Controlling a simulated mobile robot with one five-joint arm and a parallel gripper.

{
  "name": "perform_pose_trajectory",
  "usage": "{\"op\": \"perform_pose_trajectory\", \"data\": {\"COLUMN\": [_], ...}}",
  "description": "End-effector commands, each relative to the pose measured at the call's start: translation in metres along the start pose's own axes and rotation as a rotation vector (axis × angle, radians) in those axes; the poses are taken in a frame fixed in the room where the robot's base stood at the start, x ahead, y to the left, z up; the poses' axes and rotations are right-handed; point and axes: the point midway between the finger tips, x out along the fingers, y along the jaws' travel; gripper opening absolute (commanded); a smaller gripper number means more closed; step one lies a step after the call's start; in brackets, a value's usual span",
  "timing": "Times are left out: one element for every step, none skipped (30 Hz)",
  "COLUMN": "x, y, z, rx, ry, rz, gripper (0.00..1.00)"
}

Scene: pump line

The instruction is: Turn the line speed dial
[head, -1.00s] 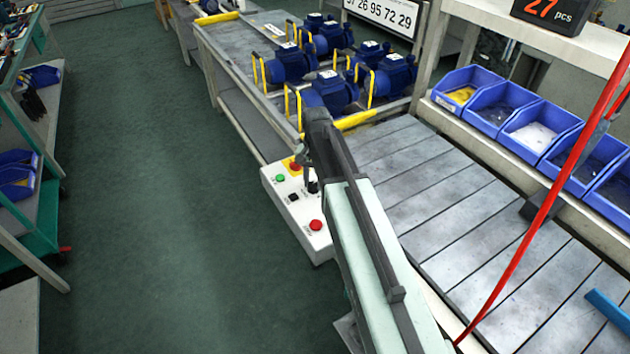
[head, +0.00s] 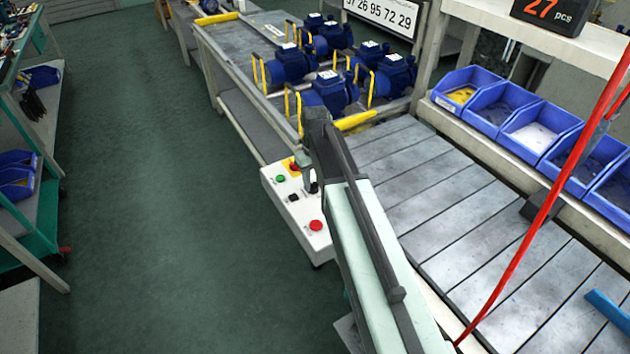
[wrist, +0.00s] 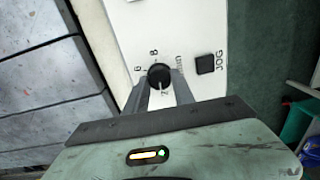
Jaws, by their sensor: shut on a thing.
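The line speed dial (wrist: 159,76) is a round black knob with a pale mark on a white control box (head: 287,205). Printed numbers, among them 6 and 8, stand around it in the wrist view. My gripper (wrist: 163,83) reaches down to the panel with its two grey fingers at the dial's sides, shut on it. In the head view my arm comes over the box from the lower right, and my gripper (head: 313,186) and the dial are mostly hidden behind it.
The box also carries a red button (head: 316,225), a green button (head: 281,179), a black JOG button (wrist: 205,64) and a red knob on yellow (head: 294,167). A slatted conveyor (head: 440,185) runs on the right, with blue pumps (head: 329,92) beyond. Open floor lies left.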

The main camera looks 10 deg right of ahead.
Motion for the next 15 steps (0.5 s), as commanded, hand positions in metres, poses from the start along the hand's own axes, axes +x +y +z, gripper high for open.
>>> {"op": "perform_pose_trajectory", "data": {"x": [0.0000,0.0000,0.0000,0.0000,0.0000,0.0000,0.0000,0.0000,0.0000,0.0000,0.0000,0.0000,0.0000,0.0000,0.0000], "y": [0.0007,0.0007,0.0008,0.0008,0.0008,0.0009,0.0009,0.0010,0.0010,0.0010,0.0011,0.0011,0.0012,0.0012,0.0012], "z": [-0.0002,-0.0002,-0.0001,-0.0002,-0.0002,-0.0002,-0.0002,-0.0002,-0.0002,-0.0002,-0.0002,-0.0002,-0.0001,-0.0001,-0.0001], "rx": [-0.027,-0.044,-0.064,-0.079,-0.092,-0.108,-0.119,-0.128,-0.140,-0.147,-0.153,-0.160,-0.165,-0.169,-0.172], "ry": [-0.001,-0.001,-0.002,-0.002,-0.003,-0.003,-0.004,-0.004,-0.005,-0.005,-0.005,-0.005,-0.006,-0.006,-0.006], "rz": [0.001,0.001,0.002,0.002,0.002,0.002,0.002,0.002,0.003,0.003,0.003,0.003,0.003,0.003,0.004], "gripper": [0.00,0.00,0.00,0.00,0.00,0.00,0.00,0.00,0.00,0.00,0.00,0.00,0.00,0.00,0.00]}}
